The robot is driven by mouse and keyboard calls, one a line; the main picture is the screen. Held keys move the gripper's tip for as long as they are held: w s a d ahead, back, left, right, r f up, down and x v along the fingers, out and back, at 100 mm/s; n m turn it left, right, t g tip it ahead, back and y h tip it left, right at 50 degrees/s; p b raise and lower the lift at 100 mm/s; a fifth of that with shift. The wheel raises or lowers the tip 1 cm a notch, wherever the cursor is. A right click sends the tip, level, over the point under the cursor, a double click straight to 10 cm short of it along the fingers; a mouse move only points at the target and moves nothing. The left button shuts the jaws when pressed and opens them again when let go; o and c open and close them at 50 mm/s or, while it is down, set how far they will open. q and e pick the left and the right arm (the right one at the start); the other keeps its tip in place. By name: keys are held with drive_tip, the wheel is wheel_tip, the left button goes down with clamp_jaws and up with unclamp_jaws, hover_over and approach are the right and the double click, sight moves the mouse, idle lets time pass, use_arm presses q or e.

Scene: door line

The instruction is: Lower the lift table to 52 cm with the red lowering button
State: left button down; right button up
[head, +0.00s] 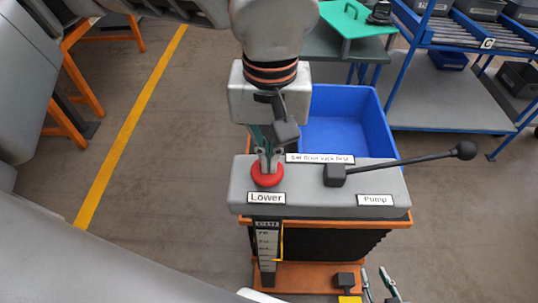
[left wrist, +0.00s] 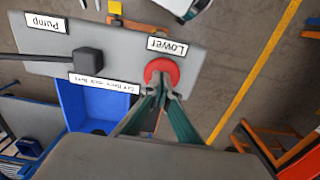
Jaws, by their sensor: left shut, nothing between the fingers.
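The red lowering button (head: 267,176) is a round mushroom button on the grey control panel (head: 300,205), above the label "Lower" (head: 266,198). My left gripper (head: 268,162) is shut and empty, pointing down with its fingertips at the button's top. In the left wrist view the tips also meet the red button (left wrist: 161,71); I cannot tell how far it is pressed. The lift table (head: 335,222) has an orange frame and black bellows. Its height scale (head: 267,250) has a yellow pointer (head: 282,240); the numbers are too small to read. My right gripper (head: 376,280) is low at the bottom, fingers apart.
A black pump lever (head: 410,160) sticks out right from the panel, near the label "Pump" (head: 375,200). A blue bin (head: 350,115) stands behind the panel. A blue roller rack (head: 440,95) is at the right. Floor left of the table is clear, with a yellow line (head: 130,125).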

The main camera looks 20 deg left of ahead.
idle(0.5)
use_arm(q)
wheel_tip(320, 180, up, 12)
idle(0.5)
idle(1.1)
